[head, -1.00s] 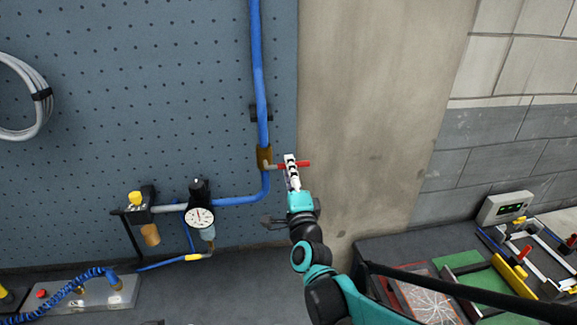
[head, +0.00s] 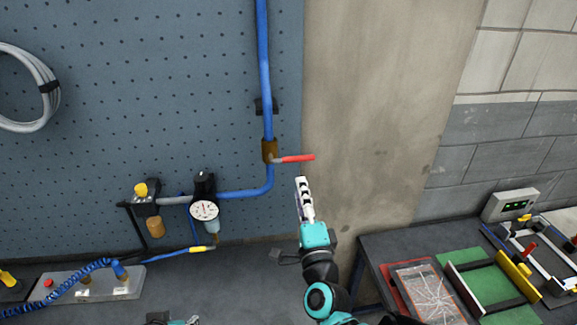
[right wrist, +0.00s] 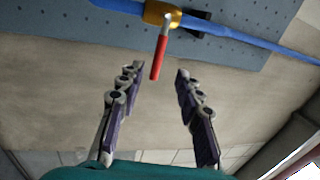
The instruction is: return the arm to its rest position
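My right gripper (head: 302,182) is a little below the red valve handle (head: 298,158) and apart from it. The handle sticks out to the right from a brass valve (head: 269,151) on the blue pipe. In the right wrist view the two fingers of my right gripper (right wrist: 155,90) stand wide apart with nothing between them. The red handle (right wrist: 159,58) lies beyond the fingertips there. A small part of my left gripper (head: 178,321) shows at the bottom edge of the head view, too cut off to read its state.
A pressure gauge (head: 204,211) and a yellow-knobbed fitting (head: 141,190) are on the pegboard's lower pipe. At right, a bench carries a cracked panel (head: 428,292), a green board and a frame (head: 520,272). The concrete pillar (head: 375,130) is bare.

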